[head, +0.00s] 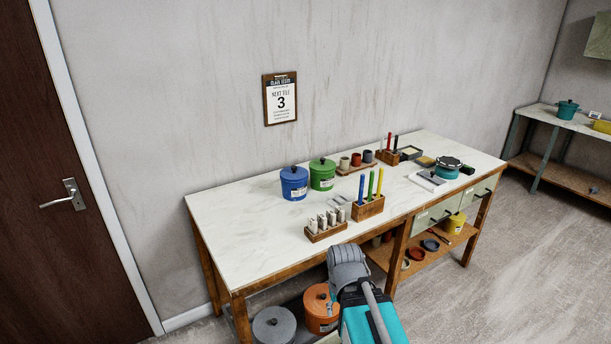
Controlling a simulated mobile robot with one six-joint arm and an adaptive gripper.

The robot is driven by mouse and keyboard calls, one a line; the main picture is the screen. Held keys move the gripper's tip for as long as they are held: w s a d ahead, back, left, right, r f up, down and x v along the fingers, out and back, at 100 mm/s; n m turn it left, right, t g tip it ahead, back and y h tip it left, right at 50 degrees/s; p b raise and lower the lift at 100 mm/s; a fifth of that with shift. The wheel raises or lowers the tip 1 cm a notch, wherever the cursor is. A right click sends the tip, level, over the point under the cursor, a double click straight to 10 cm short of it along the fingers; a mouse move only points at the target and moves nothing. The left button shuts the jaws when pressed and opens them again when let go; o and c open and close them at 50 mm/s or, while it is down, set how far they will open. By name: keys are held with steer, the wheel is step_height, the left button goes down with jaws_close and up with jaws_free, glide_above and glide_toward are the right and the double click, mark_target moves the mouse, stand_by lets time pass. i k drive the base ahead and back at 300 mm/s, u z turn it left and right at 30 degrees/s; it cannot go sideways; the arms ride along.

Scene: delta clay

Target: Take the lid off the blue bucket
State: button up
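The blue bucket (294,188) stands upright on the white-topped workbench (240,235), near its back edge. Its blue lid (293,174) sits on top and has a dark knob in the middle. A pale label shows on the bucket's front. A green bucket (322,179) with its own dark-knobbed lid stands close on its right. Part of my arm shows at the bottom centre, in front of the bench and apart from the blue bucket. I cannot make out my gripper's fingers in this view.
A rack of pale-handled pieces (325,226) and a wooden block with coloured sticks (368,208) stand in front of the buckets. Small cups (356,160) stand to the right. The bench's left end is clear. Orange (321,312) and grey (274,328) buckets sit below.

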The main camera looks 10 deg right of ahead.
mark_target(294, 173)
steer(key=u, duration=0.15)
steer(key=i, duration=0.95)
steer(key=z, duration=0.1)
